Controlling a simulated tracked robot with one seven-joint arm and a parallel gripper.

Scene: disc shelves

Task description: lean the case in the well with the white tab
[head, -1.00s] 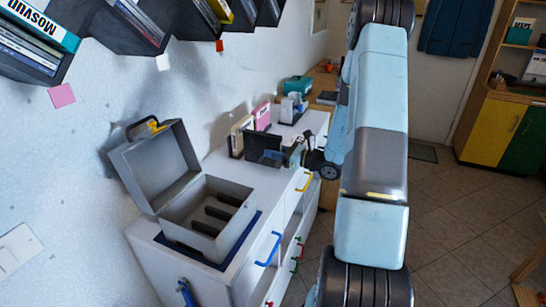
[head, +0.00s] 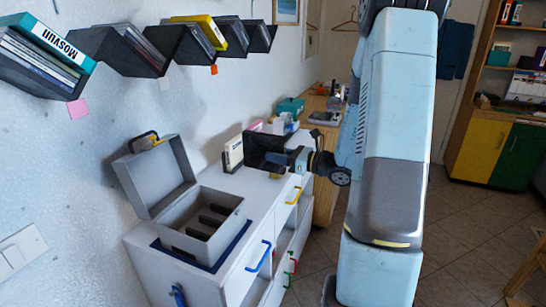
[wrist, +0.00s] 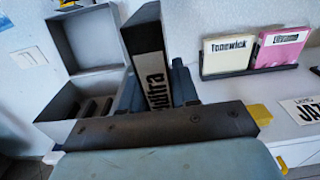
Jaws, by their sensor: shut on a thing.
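My gripper (wrist: 160,95) is shut on a black case (wrist: 146,50) with a white label strip. The lettering is partly hidden and ends in "dtra". In the head view the case shows as a dark panel (head: 260,148) above the white cabinet, in front of the small rack, with my gripper (head: 288,160) at its right side. The white tab (head: 164,83) hangs under the second well from the left of the dark zigzag wall shelf (head: 112,50). That well holds several thin cases (head: 140,48) leaning in it.
A pink tab (head: 77,110) and an orange tab (head: 214,70) mark neighbouring wells. An open grey box (head: 205,225) with a raised lid stands on the cabinet (head: 150,262), below the shelf. A cream case (wrist: 229,54) and a pink case (wrist: 283,46) stand in a rack.

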